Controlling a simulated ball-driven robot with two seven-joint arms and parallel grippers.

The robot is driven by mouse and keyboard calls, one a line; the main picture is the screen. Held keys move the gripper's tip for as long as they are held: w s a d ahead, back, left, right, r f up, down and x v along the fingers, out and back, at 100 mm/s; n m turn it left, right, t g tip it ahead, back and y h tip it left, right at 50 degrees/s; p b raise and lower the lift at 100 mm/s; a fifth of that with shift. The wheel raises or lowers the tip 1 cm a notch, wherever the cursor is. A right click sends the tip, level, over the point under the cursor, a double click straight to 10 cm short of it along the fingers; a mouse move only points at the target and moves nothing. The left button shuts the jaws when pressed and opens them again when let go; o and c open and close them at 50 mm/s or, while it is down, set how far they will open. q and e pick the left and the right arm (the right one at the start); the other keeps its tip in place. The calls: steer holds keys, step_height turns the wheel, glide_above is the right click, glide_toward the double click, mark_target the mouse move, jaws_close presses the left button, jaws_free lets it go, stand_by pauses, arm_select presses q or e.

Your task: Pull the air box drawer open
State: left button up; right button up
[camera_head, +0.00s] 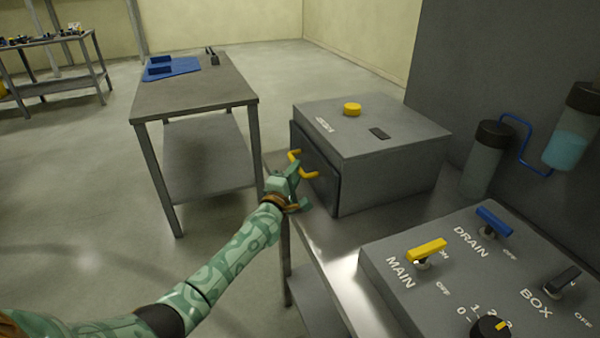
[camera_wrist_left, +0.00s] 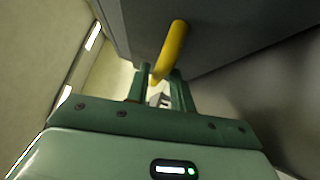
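The air box (camera_head: 400,160) is a grey box on the metal bench, with a yellow knob (camera_head: 352,109) on top. Its dark drawer front (camera_head: 318,178) faces left and sits against the box. A yellow bar handle (camera_head: 302,166) is on that front. My left gripper (camera_head: 299,187) is open just in front of the handle, its fingers apart. In the left wrist view the handle (camera_wrist_left: 172,48) runs down toward the gap between my fingertips (camera_wrist_left: 163,78). I cannot tell whether they touch it. My right gripper is not in view.
A control panel (camera_head: 395,262) with yellow, blue and black levers stands at the front right. Dark-capped canisters (camera_head: 484,165) stand at the right. A grey table (camera_head: 190,97) with a blue mat stands behind at the left. Floor left of the bench is clear.

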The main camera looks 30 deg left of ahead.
arm_select(q)
steer(key=shift+w+a+r+b, duration=0.15)
steer(key=shift+w+b, duration=0.15)
steer(key=shift+w, duration=0.9)
jaws_close()
steer(key=shift+s, duration=0.15)
steer(key=shift+s+a, duration=0.2)
steer(key=s+a+p, duration=0.3)
steer(key=s+a, duration=1)
steer(key=s, duration=0.1)
steer(key=shift+s, duration=0.35)
